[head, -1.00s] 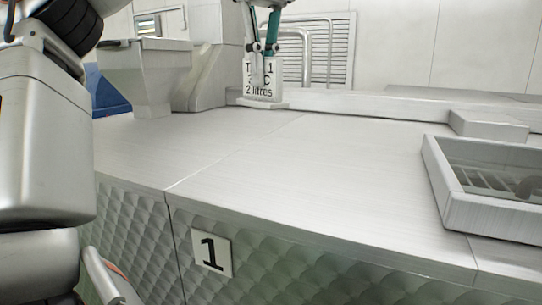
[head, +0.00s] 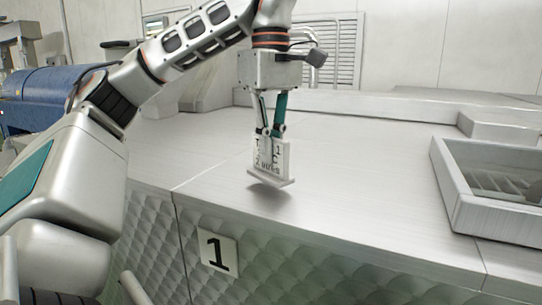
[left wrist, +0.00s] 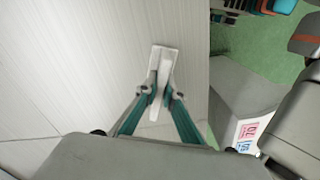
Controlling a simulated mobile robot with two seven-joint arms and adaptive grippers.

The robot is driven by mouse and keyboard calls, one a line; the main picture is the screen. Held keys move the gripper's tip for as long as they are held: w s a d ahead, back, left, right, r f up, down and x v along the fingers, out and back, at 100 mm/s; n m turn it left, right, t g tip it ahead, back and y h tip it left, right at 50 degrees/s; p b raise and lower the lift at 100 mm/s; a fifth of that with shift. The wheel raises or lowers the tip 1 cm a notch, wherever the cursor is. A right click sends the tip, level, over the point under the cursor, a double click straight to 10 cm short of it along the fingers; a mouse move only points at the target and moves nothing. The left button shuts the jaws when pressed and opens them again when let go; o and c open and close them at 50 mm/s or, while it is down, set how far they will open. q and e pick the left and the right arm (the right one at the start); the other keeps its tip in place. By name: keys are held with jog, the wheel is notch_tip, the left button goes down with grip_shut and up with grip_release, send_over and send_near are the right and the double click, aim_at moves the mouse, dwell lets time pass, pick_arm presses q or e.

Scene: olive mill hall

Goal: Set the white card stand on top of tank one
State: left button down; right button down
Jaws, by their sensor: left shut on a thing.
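The white card stand (head: 282,166) has dark lettering, part of it reading "1", and a flat base. My left gripper (head: 268,136) is shut on its upper part, and its fingers hide some of the print. The stand hangs slightly tilted over tank one's flat metal top (head: 340,185), near the front edge, with a shadow below it. A small gap seems to show under the base. Tank one has a quilted front with a "1" plate (head: 218,255). In the left wrist view the stand (left wrist: 165,62) shows edge-on between the fingertips (left wrist: 160,92). My right gripper is not in view.
A framed sink or basin (head: 490,190) with a raised rim stands on the right. A low raised ledge (head: 400,108) runs along the back. A blue machine (head: 55,95) is at the far left. The top around the stand is clear.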

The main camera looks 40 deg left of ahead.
pick_arm(q)
jog(key=shift+f, duration=0.9)
jog(key=c, duration=2.2)
grip_release()
jog(key=shift+o, duration=0.2)
notch_tip(320, 180, up, 12)
jog(key=shift+r, duration=0.1)
jog(key=shift+s, duration=0.1)
